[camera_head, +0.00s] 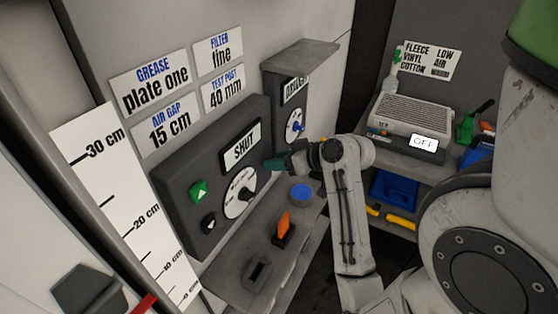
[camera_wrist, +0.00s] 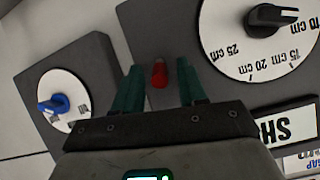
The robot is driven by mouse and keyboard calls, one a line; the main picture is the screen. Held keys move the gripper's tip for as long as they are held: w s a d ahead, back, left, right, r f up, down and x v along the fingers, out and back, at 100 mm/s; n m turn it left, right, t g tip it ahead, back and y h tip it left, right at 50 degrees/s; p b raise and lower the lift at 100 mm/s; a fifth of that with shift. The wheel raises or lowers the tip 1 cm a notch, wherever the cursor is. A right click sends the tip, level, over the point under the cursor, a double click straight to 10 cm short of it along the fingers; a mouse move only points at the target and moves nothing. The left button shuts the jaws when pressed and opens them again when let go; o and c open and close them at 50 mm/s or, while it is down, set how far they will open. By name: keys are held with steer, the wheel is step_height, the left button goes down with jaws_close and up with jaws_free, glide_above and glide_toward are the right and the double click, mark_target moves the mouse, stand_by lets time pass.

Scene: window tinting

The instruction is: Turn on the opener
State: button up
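The dark wall panel (camera_head: 180,192) bears a sign reading SHUT (camera_head: 240,146), a white dial (camera_head: 240,196), a green button (camera_head: 199,191) and a small black knob (camera_head: 208,223). My gripper (camera_head: 274,164) is at this panel's right end, right of the sign. In the wrist view its two green fingers (camera_wrist: 158,90) are apart. A small red switch or button (camera_wrist: 160,74) shows between and just beyond them, with no visible grip on it; the gripper hides it in the head view. The wrist view also shows the dial in centimetres (camera_wrist: 235,45) with a black pointer.
A second dark panel with a blue-knobbed dial (camera_head: 294,127) is to the right. A shelf below holds a blue round button (camera_head: 301,194) and an orange lever (camera_head: 284,225). A device reading OFF (camera_head: 425,142) stands on the far-right bench. A height scale (camera_head: 125,200) is at left.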

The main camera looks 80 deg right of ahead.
steer(key=b+v, duration=0.1)
steer(key=v, duration=0.9)
steer(key=shift+s, duration=0.35)
steer(key=shift+a+r, duration=0.1)
